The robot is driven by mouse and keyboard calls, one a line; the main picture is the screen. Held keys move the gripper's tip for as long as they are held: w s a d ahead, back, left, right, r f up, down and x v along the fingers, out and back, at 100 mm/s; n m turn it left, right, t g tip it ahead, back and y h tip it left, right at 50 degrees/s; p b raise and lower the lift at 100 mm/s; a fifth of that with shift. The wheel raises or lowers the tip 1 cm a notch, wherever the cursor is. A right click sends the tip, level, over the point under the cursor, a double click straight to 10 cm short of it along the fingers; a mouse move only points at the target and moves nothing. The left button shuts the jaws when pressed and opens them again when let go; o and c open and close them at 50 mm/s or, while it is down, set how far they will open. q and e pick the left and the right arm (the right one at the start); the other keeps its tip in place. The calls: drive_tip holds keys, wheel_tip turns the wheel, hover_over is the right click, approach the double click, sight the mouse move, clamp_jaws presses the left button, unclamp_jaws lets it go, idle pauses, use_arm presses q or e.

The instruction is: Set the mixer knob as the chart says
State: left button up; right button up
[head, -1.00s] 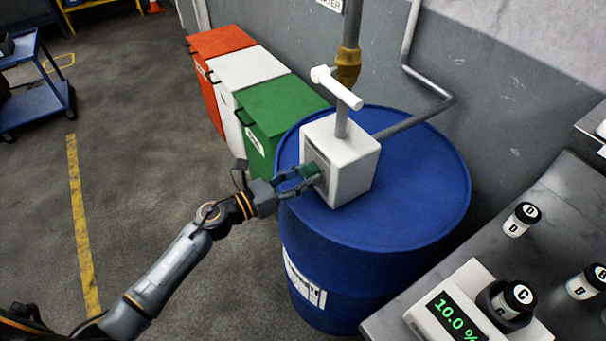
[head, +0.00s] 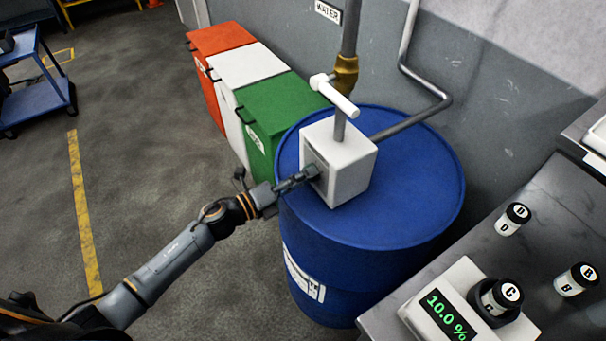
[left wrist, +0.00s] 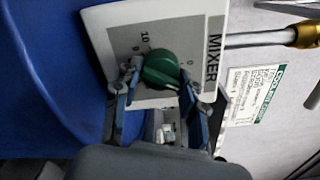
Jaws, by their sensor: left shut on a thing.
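The mixer (head: 347,178) is a white box on top of a blue drum. Its green knob (left wrist: 160,69) shows in the left wrist view on a pale plate with a printed scale and the word MIXER. My left gripper (head: 310,174) is at the box's left face, shut on the knob, with one finger on each side in the left wrist view (left wrist: 155,84). In the head view the fingers hide the knob. A chart (left wrist: 255,95) with a green heading is on the wall; its lines are too small to read surely. My right gripper is out of view.
The blue drum (head: 415,215) stands by the wall under a pipe. A display (head: 447,315) on the bench reads 10.0 %, with a vial marked C (head: 500,296) in it. Vials D (head: 512,220) and B (head: 575,280) stand nearby. Green, white and red bins stand behind.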

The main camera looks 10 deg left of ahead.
use_arm(q)
drive_tip(key=shift+n, duration=0.8)
drive_tip(key=o, duration=1.1)
drive_tip(key=shift+o, duration=0.2)
drive_tip(key=v, duration=1.2)
